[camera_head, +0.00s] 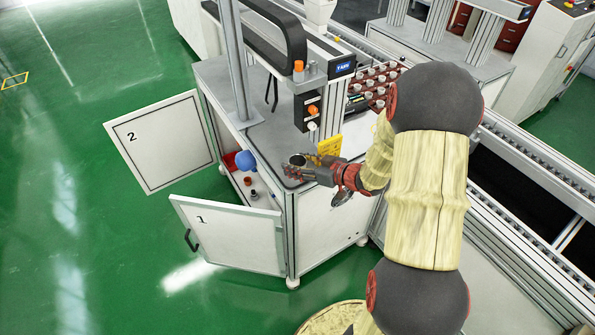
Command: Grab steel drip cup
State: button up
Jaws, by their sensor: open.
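A small round cup with a pale metallic rim and dark inside, which looks like the steel drip cup (297,159), stands near the front corner of the grey worktop. My gripper (300,170) reaches in from the right, low over the worktop. Its fingers are open and lie close around or beside the cup. They hide part of it, and I cannot tell whether they touch it.
Below the worktop (225,85), cabinet doors 1 (230,235) and 2 (165,145) stand open. A blue round object (245,160) is at the cabinet opening. A yellow sign (329,145) and a control box (308,108) stand behind my gripper. A rack of cups (374,84) is farther back.

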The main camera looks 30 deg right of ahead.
jog(key=shift+c, duration=1.4)
jog(key=c, duration=0.7)
jog(key=shift+r, duration=0.1)
